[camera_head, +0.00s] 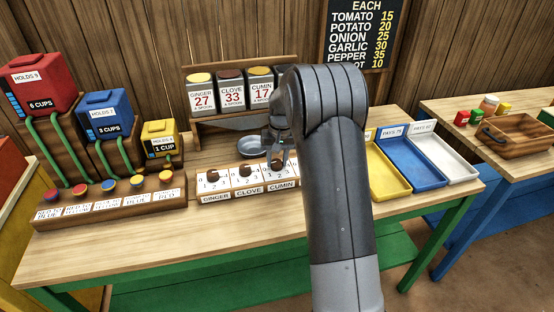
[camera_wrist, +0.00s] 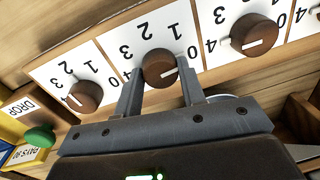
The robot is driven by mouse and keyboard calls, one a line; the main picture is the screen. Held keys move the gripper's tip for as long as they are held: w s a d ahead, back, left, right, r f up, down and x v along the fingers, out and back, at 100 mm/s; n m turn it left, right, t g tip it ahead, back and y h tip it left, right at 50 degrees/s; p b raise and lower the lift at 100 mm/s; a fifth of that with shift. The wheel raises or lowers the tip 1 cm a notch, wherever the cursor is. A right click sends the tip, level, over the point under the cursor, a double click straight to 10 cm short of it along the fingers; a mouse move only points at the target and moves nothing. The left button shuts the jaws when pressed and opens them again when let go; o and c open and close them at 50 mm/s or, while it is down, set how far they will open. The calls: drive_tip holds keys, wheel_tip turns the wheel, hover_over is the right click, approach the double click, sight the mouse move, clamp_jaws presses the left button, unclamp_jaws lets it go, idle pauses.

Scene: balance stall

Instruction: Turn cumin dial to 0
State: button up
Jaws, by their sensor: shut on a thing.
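The brown round cumin dial (camera_wrist: 160,68) sits on a white number plate in the wrist view, with a white pointer mark on its lower right. The figures 1, 2 and 3 show around it, and 0 shows to its right; I cannot tell the exact reading. My gripper (camera_wrist: 162,88) is shut on this dial, one finger on each side. In the head view my gripper (camera_head: 280,145) comes down over the dial above the CUMIN label (camera_head: 283,186), and my arm hides what lies to its right.
The clove dial (camera_wrist: 253,35) is close beside it, and another dial (camera_wrist: 82,97) is on the other side. A green button (camera_wrist: 40,137) lies beyond that. Spice canisters (camera_head: 231,90) stand behind a bowl (camera_head: 252,147). Yellow (camera_head: 388,170) and blue trays (camera_head: 413,165) are at right.

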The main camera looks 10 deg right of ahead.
sight(280, 161)
drive_tip(key=shift+m, duration=0.6)
drive_tip(key=o, duration=1)
drive_tip(key=shift+r, duration=0.1)
drive_tip(key=r, duration=1)
drive_tip(key=shift+s+d+r, duration=0.1)
drive_tip(key=shift+d+r, duration=0.2)
drive_tip(key=shift+d, duration=0.1)
